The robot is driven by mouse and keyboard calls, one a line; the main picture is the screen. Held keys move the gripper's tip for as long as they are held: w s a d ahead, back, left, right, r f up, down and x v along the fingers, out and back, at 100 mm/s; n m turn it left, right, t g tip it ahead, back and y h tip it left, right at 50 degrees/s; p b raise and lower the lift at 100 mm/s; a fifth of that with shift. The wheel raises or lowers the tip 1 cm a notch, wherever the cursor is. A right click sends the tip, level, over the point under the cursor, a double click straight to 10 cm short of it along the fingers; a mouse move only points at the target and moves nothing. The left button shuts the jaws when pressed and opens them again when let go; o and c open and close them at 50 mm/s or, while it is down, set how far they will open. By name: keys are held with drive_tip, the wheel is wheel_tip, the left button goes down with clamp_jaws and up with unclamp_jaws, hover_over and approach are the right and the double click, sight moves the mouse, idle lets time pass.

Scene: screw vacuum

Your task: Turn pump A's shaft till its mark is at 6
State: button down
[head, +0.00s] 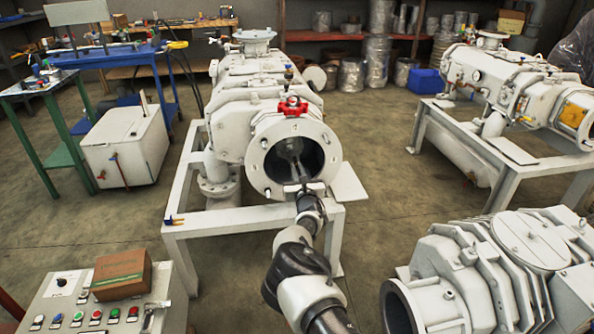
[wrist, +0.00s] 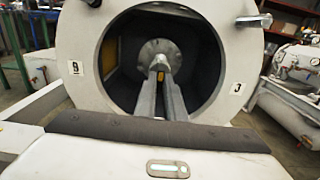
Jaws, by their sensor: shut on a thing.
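The white pump (head: 262,110) in the middle of the head view has an open round flange (head: 257,160) facing me. No letter A is readable on it. My gripper (wrist: 160,82) reaches inside the opening, shut on the shaft (wrist: 158,50), which ends in a round grey hub. A small yellow patch shows between the fingers; I cannot tell if it is the shaft's mark. In the wrist view, a 9 label (wrist: 76,68) is on the flange's left and a 3 label (wrist: 236,86) on its right. The flange's bottom is hidden by my gripper's body.
A second pump (head: 500,85) stands at the right, and another (head: 490,265) is close at the lower right. A control panel (head: 60,300) with a cardboard box (head: 121,273) on it is at the lower left. My arm passes over the pump's white frame (head: 230,222).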

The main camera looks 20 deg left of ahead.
drive_tip(key=shift+m, duration=0.3)
drive_tip(key=shift+f+m, duration=0.15)
drive_tip(key=shift+m, duration=5.65)
drive_tip(key=shift+f+m, duration=0.15)
drive_tip(key=shift+m, duration=5.65)
drive_tip(key=shift+f+m, duration=0.15)
drive_tip(key=shift+m, duration=5.65)
drive_tip(key=c, duration=1.8)
unclamp_jaws()
drive_tip(key=shift+c, duration=0.2)
